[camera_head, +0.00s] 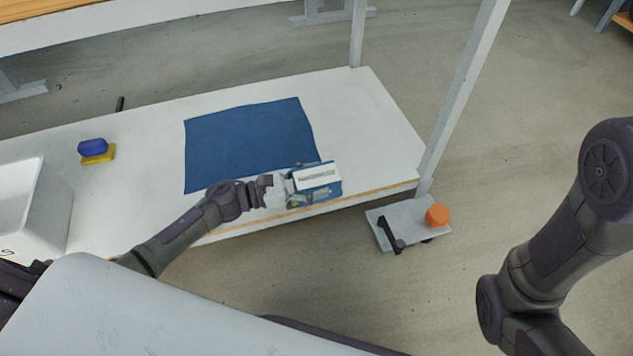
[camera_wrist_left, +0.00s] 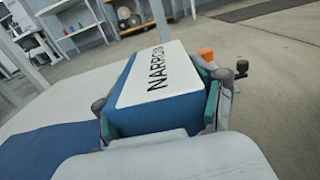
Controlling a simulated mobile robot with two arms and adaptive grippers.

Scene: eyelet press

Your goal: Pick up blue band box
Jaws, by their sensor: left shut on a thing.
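The blue band box (camera_head: 318,184) has a white top with dark lettering and blue sides. In the left wrist view the box (camera_wrist_left: 158,85) fills the middle, its lettering partly readable as "NARRO". My left gripper (camera_head: 294,188) is shut on the box near the table's front edge. In the wrist view its two fingers (camera_wrist_left: 162,112) press on opposite sides of the box. I cannot tell for sure whether the box is clear of the tabletop. My right arm shows at the right of the head view, but its gripper is not in view.
A blue cloth (camera_head: 245,140) lies on the white table (camera_head: 365,110). A blue and yellow item (camera_head: 95,151) and a white bin (camera_head: 32,205) stand at the left. A low platform (camera_head: 408,222) with an orange knob (camera_head: 437,215) is on the floor. The table's right end is clear.

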